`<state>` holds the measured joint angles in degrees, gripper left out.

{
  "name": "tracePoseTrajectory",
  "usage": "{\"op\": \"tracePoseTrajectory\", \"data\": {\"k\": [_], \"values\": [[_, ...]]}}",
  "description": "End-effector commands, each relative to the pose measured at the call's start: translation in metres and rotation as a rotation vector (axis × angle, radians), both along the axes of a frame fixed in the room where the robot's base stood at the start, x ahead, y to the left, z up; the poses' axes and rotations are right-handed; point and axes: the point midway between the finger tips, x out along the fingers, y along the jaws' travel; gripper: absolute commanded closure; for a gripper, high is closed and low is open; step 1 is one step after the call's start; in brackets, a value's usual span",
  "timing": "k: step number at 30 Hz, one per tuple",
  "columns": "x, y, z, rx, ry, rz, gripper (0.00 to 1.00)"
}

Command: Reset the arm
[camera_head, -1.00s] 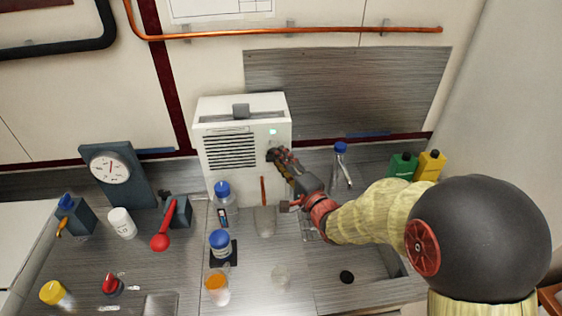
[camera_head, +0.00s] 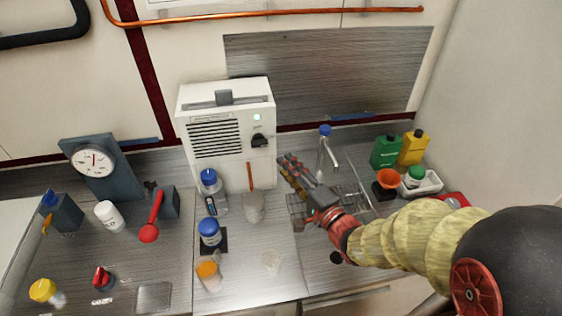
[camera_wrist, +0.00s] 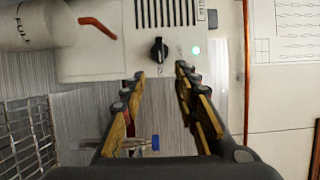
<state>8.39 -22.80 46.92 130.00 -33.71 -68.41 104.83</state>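My gripper (camera_head: 292,172) is open and empty in the head view, in front of and to the right of the white box unit. In the wrist view its two fingers (camera_wrist: 160,95) stand apart with nothing between the tips. The white box unit (camera_head: 228,165) stands against the wall, with a vent grille, a green light (camera_head: 257,117) and a black knob (camera_head: 259,141). The knob also shows in the wrist view (camera_wrist: 159,50), beyond the fingertips and apart from them.
A wire rack (camera_head: 298,212) lies below my gripper. A blue-capped bottle (camera_head: 324,150), a green bottle (camera_head: 385,152) and a yellow bottle (camera_head: 413,148) stand to the right.

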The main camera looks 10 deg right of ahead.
Motion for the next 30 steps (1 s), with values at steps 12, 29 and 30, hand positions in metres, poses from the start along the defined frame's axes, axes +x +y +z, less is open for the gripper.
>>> {"op": "tracePoseTrajectory", "data": {"k": [12, 29, 30], "values": [[-0.004, -0.001, 0.0, 0.0, 0.001, 0.0, 0.7], [-0.008, -0.039, -0.087, -0.527, 0.168, -0.06, 0.7], [-0.012, -0.048, -0.099, -0.604, 0.208, -0.061, 0.7]]}}
